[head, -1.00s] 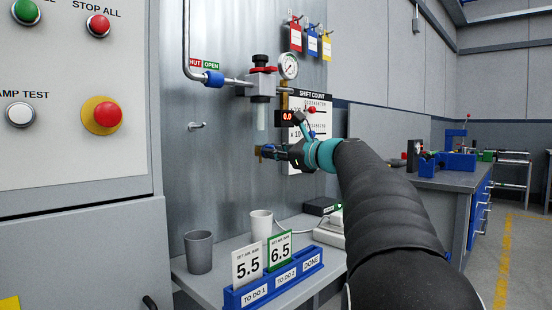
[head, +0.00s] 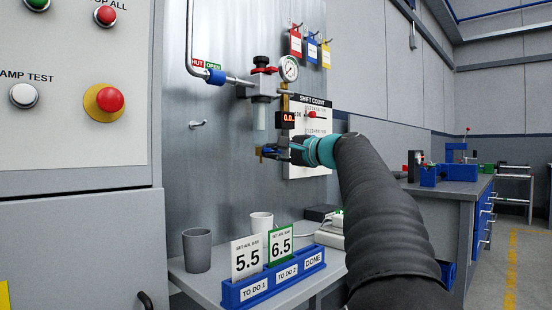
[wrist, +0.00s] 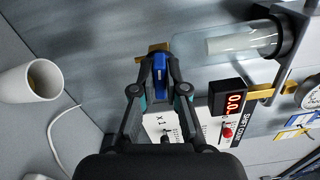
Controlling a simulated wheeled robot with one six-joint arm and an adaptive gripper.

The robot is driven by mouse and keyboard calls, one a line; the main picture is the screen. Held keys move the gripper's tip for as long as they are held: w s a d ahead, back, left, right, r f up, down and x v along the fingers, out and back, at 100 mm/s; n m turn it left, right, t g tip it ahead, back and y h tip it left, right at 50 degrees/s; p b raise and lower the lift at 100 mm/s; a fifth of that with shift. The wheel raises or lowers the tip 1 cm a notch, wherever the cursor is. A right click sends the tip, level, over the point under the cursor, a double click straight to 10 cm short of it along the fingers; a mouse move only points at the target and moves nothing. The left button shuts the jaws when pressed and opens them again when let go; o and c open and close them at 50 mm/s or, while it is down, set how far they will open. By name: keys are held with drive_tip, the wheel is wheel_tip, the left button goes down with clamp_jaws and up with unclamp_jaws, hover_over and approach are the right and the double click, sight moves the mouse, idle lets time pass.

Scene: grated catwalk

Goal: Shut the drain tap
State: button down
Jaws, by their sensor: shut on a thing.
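The drain tap is a brass piece (wrist: 150,48) with a blue lever (wrist: 160,70), seen at the centre top of the wrist view. My gripper (wrist: 161,82) is shut on the blue lever, with a finger on each side of it. In the head view my gripper (head: 274,151) reaches in from the right, below the clear filter bowl (head: 260,117). There the tap is small and partly covered by the fingers. I cannot tell the lever's exact angle from the head view.
A red digital display (head: 288,118) and a pressure gauge (head: 288,68) sit close above my gripper. A shift count board (head: 308,160) is behind it. Below, a shelf holds two cups, a power strip and a blue card rack (head: 250,288). A control panel (head: 70,90) stands left.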

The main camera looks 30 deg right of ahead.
drive_tip(key=shift+n+b, duration=0.4)
drive_tip(key=shift+n, duration=0.5)
drive_tip(key=c, duration=1.2)
unclamp_jaws()
drive_tip(key=v, duration=1.2)
